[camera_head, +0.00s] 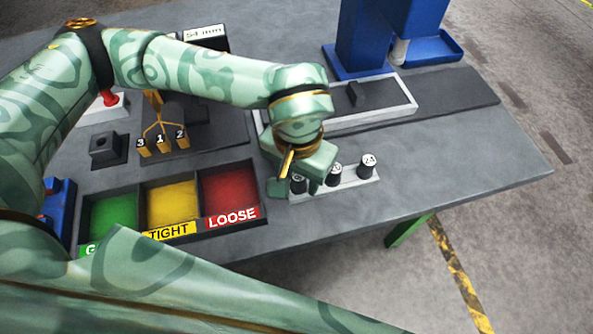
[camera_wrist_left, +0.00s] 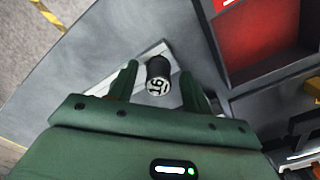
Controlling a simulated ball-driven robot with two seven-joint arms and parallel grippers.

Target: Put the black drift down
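A black drift (camera_wrist_left: 158,72) with a white end marked 16 stands between the two fingers of my left gripper (camera_wrist_left: 160,82) in the left wrist view. A gap shows on each side of it, so the fingers look open around it. In the head view my left gripper (camera_head: 300,178) is low at the left end of a pale rack (camera_head: 354,184). Two more black drifts, a middle one (camera_head: 333,177) and a right one (camera_head: 367,168), stand in the rack. My right gripper is out of view.
Green (camera_head: 113,212), yellow (camera_head: 172,203) and red (camera_head: 229,190) bins stand left of the rack. Behind are a grey-framed tray (camera_head: 400,109) and a blue stand (camera_head: 358,48). The grey table (camera_head: 450,165) is clear to the right of the rack.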

